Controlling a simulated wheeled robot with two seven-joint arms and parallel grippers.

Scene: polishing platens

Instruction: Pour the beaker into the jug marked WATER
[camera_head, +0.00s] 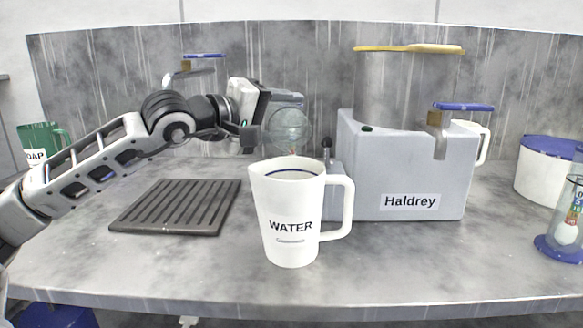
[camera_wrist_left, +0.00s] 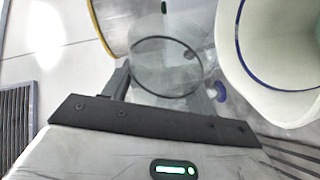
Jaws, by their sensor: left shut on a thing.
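The white jug marked WATER (camera_head: 288,240) stands upright at the front middle of the bench, its handle to the right. A blue line runs around its inside, and its open mouth also shows at the right of the left wrist view (camera_wrist_left: 232,62). My left gripper (camera_head: 261,132) is shut on a clear glass beaker (camera_head: 289,128), held in the air behind and above the jug. The beaker seems tilted, and it sits between the fingers in the left wrist view (camera_wrist_left: 165,68). I cannot tell how much liquid it holds. My right gripper is not in view.
A grey Haldrey machine (camera_head: 355,180) with a yellow-rimmed cylinder (camera_head: 400,85) stands behind right. A slatted black drain mat (camera_head: 180,207) lies left of the jug. A green SOAP jug (camera_head: 40,140) is far left. A blue-lidded tub (camera_head: 545,178) and a blue-based glass item (camera_head: 562,245) are at right.

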